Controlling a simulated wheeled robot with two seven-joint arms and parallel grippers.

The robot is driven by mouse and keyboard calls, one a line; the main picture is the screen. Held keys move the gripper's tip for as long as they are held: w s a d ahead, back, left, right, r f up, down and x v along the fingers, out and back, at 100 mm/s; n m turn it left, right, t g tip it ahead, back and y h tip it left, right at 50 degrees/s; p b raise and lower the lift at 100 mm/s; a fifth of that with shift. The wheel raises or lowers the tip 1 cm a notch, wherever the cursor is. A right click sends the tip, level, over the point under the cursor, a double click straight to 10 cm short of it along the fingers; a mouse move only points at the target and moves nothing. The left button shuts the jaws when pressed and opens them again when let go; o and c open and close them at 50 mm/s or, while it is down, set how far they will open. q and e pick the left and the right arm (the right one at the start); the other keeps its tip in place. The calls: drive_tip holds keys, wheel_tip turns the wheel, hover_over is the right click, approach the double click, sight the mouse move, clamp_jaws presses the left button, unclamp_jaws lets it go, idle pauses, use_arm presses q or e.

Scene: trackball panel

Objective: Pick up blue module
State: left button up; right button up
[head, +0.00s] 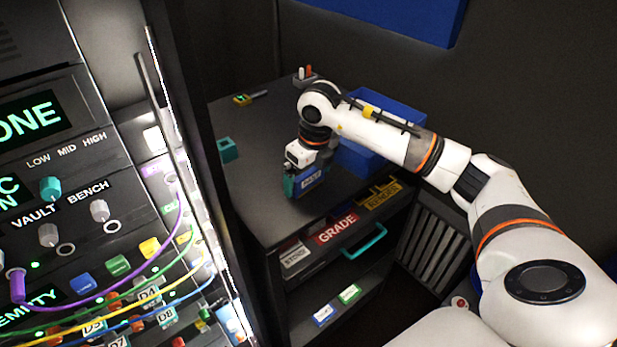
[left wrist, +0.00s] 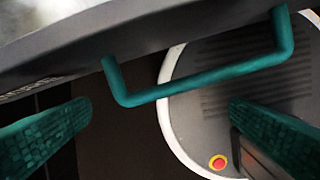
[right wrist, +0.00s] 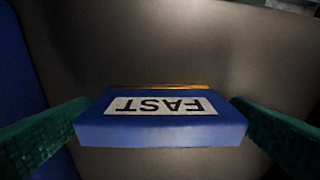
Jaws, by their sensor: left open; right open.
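The blue module (right wrist: 160,128) with a white FAST label lies between the two teal fingers of my right gripper (right wrist: 160,112) in the right wrist view. The fingers are open, one at each side of it; I cannot tell whether they touch it. In the head view my right gripper (head: 307,172) points down at the blue module (head: 310,181) on the dark cabinet top and hides part of it. My left gripper (left wrist: 160,125) shows only in the left wrist view, with its fingers apart and a teal handle (left wrist: 200,80) across the space between them.
A blue bin (head: 366,160) stands right behind the right gripper. The cabled rack (head: 100,200) stands at left.

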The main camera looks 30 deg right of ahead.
drive_tip(key=shift+c, duration=0.2)
drive_tip(key=c, duration=0.7)
drive_tip(key=shift+r, duration=0.15)
